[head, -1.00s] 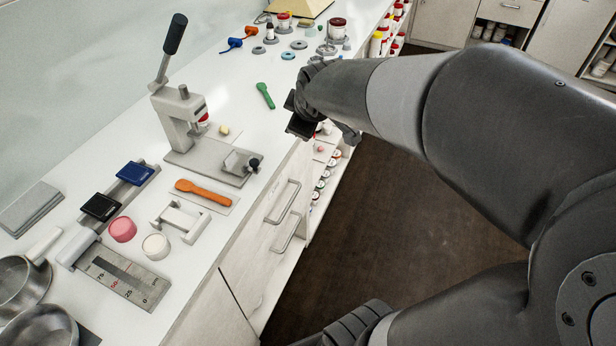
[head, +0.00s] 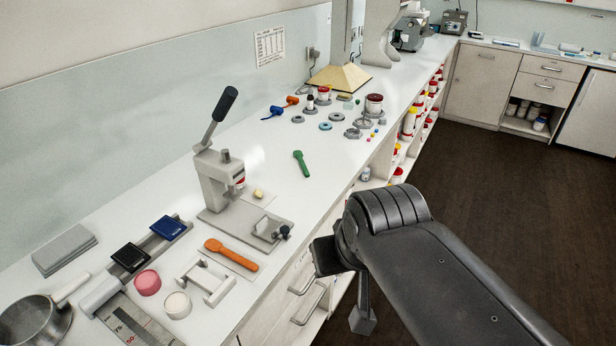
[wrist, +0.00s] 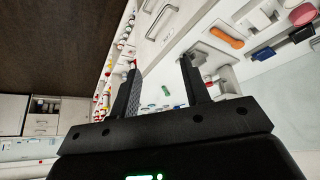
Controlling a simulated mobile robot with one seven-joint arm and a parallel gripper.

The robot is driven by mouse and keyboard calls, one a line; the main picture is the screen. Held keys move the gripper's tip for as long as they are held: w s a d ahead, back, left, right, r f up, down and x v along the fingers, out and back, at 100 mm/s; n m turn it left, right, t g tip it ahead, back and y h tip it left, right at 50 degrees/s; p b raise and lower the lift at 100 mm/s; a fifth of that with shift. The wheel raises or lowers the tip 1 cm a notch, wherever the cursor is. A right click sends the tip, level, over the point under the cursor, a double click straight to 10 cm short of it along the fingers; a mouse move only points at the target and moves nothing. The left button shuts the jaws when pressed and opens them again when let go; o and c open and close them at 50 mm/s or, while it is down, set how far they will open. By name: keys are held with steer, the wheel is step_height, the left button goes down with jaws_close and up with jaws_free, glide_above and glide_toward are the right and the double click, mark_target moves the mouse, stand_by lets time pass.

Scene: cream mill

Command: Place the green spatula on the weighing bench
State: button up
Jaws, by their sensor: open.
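The green spatula (head: 301,163) lies flat on the white worktop in the head view, beyond the lever press and clear of other things. My gripper (head: 338,265) is beside the worktop's front edge, nearer to me than the spatula and apart from it. In the wrist view the two fingers (wrist: 159,64) are spread with nothing between them. A small green shape shows between them in the distance, too small to be sure it is the spatula. A far white bench (head: 500,47) runs along the back wall; I cannot tell whether it is the weighing bench.
The lever press (head: 219,180), an orange spatula (head: 231,254), a pink dish (head: 147,282) and a white frame (head: 205,282) crowd the near worktop. Jars and rings stand beyond the green spatula. Open shelves of jars line the counter front. The dark floor (head: 490,170) is clear.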

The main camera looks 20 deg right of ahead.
steer(key=w+d+n+t, duration=0.15)
steer(key=w+n, duration=0.25)
steer(key=w, duration=0.4)
steer(key=w+d+n+t, duration=0.1)
steer(key=w+d+n, duration=0.2)
steer(key=w, duration=0.4)
steer(key=n+t, duration=0.5)
steer(key=n, duration=2.4)
glide_toward(304, 166)
steer(key=shift+w+a+f+t, duration=0.15)
steer(key=shift+w+f, duration=0.2)
steer(key=shift+w, duration=0.2)
steer(key=shift+w+a+f+t, duration=0.15)
steer(key=shift+w+f, duration=0.15)
steer(key=shift+w, duration=0.25)
steer(key=shift+d+x, duration=0.15)
steer(key=shift+x, duration=1.25)
steer(key=shift+d+x, duration=0.1)
steer(key=shift+x, duration=1.3)
steer(key=shift+c, duration=0.3)
